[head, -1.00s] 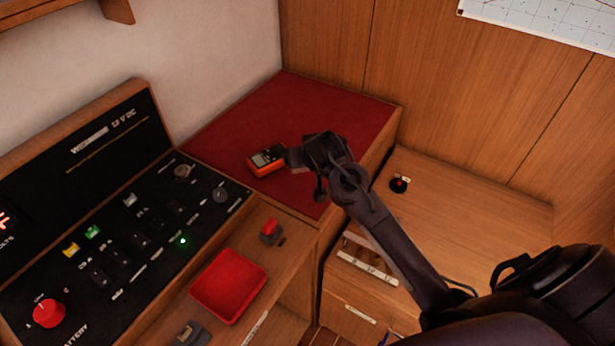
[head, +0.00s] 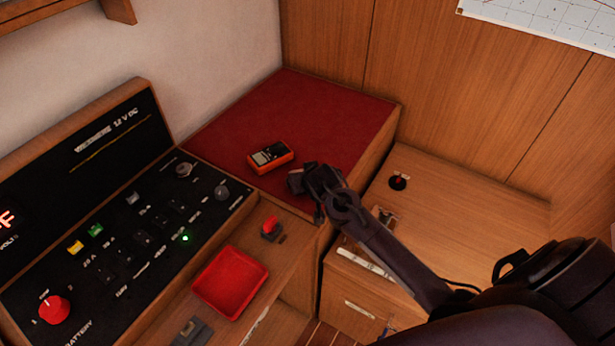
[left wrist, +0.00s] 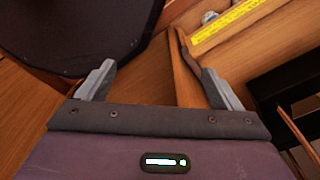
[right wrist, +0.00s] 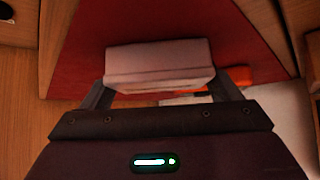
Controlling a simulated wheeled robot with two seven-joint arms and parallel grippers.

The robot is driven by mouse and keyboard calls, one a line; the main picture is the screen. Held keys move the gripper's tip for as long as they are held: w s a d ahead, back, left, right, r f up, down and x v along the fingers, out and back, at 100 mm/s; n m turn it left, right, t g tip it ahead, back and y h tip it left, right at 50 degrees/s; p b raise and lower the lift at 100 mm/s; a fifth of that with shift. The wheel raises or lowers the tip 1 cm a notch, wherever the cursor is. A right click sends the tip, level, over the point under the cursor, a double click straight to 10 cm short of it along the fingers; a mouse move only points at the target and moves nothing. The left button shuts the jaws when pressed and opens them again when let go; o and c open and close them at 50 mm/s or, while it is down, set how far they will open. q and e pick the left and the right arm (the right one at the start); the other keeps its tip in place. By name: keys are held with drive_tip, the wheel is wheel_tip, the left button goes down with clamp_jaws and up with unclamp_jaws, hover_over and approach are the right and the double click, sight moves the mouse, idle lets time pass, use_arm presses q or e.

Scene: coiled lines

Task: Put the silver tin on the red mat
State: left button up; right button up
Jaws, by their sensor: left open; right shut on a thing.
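The silver tin (right wrist: 160,60) is a pale, box-like piece between the fingers of my right gripper (right wrist: 160,85) in the right wrist view. In the head view my right gripper (head: 306,180) holds the tin (head: 295,182) at the near right edge of the red mat (head: 310,115). I cannot tell whether the tin touches the mat. The mat covers the raised corner top. My left gripper (left wrist: 158,72) shows only in its wrist view, open and empty, with wooden surfaces beyond it.
An orange meter (head: 270,157) lies on the mat, left of my right gripper. A black switch panel (head: 120,240) is at the left. A red tray (head: 230,282) and a red-topped switch (head: 270,229) are in front. The mat's back part is clear.

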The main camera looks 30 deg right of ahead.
drive_tip(key=o, duration=0.9)
drive_tip(key=shift+o, duration=0.2)
drive_tip(key=b+v, duration=0.1)
drive_tip(key=v, duration=1.1)
drive_tip(key=shift+b, duration=0.3)
drive_tip(key=shift+r, duration=0.1)
